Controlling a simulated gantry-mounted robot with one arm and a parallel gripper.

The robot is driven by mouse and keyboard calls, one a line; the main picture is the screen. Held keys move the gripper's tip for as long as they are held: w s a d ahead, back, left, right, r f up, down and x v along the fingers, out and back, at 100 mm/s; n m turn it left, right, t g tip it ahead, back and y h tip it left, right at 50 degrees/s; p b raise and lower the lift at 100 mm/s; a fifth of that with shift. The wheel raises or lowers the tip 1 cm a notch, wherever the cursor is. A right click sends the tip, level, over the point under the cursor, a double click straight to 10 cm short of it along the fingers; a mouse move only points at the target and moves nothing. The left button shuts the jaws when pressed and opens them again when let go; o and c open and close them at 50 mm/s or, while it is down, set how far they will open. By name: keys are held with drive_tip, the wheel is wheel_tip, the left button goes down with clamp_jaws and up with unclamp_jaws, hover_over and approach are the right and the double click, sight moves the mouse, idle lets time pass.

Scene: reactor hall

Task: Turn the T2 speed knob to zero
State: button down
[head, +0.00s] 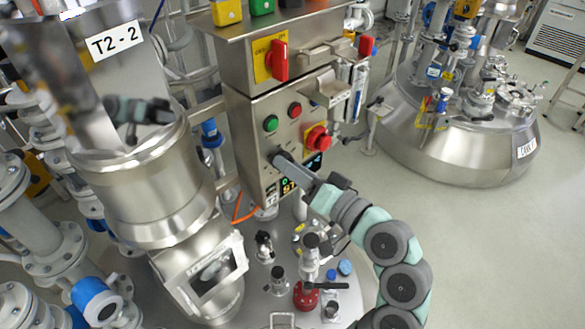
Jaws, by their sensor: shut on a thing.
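The control box (262,122) is a steel panel in the middle of the head view. My gripper (281,158) is at the lower left of its front face, shut on the speed knob. The knob is mostly hidden by the fingers, so its pointer and setting cannot be read. A small lit display (289,184) lies just below and right of the gripper, partly covered by it; its digits are not clearly readable. The steel vessel with the label T2 - 2 (117,40) stands to the left of the box.
A red rotary switch (278,60) sits higher up. Valves and fittings, one red (305,295), stand below. Another vessel (455,150) is at the right.

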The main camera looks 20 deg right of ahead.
drive_tip(key=c, duration=0.9)
unclamp_jaws()
drive_tip(key=p+v, duration=0.1)
drive_tip(key=v, duration=0.9)
drive_tip(key=shift+s+p, duration=0.35)
drive_tip(key=shift+d, duration=0.15)
